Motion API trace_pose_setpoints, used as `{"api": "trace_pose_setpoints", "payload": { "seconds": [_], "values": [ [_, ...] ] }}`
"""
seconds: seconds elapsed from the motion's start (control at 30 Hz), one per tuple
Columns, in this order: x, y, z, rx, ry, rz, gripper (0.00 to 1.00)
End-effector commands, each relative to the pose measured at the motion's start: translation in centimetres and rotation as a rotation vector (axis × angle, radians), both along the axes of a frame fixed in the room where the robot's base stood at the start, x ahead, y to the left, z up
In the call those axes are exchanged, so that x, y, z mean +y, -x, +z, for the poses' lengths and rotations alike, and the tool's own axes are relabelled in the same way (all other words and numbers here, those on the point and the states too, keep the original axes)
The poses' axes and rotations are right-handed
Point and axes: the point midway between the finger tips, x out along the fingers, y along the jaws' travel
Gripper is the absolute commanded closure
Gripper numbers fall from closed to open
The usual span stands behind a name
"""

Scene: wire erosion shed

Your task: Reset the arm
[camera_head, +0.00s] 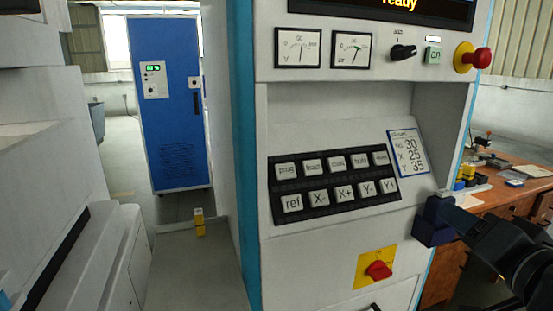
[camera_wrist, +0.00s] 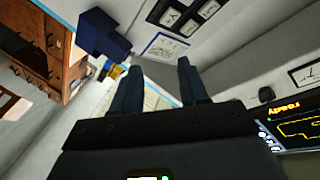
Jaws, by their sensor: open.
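My gripper (camera_head: 458,216) is at the right of the head view, beside the right edge of the machine's control panel (camera_head: 330,232). In the wrist view my gripper (camera_wrist: 160,67) shows two dark fingers spread apart with nothing between them. A dark blue block-shaped part (camera_head: 433,222) sits at the panel's right edge, close to my fingers in the head view. It also shows in the wrist view (camera_wrist: 102,35), beyond the left finger. Whether my gripper touches it cannot be told.
The panel has a keypad (camera_head: 334,183), a card with numbers (camera_head: 408,152), a red emergency stop (camera_head: 482,58) and a red rotary switch (camera_head: 378,270). A wooden desk (camera_head: 520,192) stands behind on the right. A blue cabinet (camera_head: 170,105) stands at the back left, with open floor around it.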

Motion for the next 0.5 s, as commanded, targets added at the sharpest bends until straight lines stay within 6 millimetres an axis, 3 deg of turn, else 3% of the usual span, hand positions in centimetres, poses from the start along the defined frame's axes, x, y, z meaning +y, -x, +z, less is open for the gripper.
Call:
{"api": "trace_pose_setpoints", "payload": {
  "seconds": [0.03, 0.2, 0.5],
  "values": [
    [-0.1, 1.1, -2.0, 0.015, 0.039, -0.004, 0.56],
    [-0.3, 4.7, -6.7, 0.034, 0.163, -0.011, 0.56],
    [0.2, 12.8, -13.4, 0.065, 0.356, 0.008, 0.56]
  ]
}}
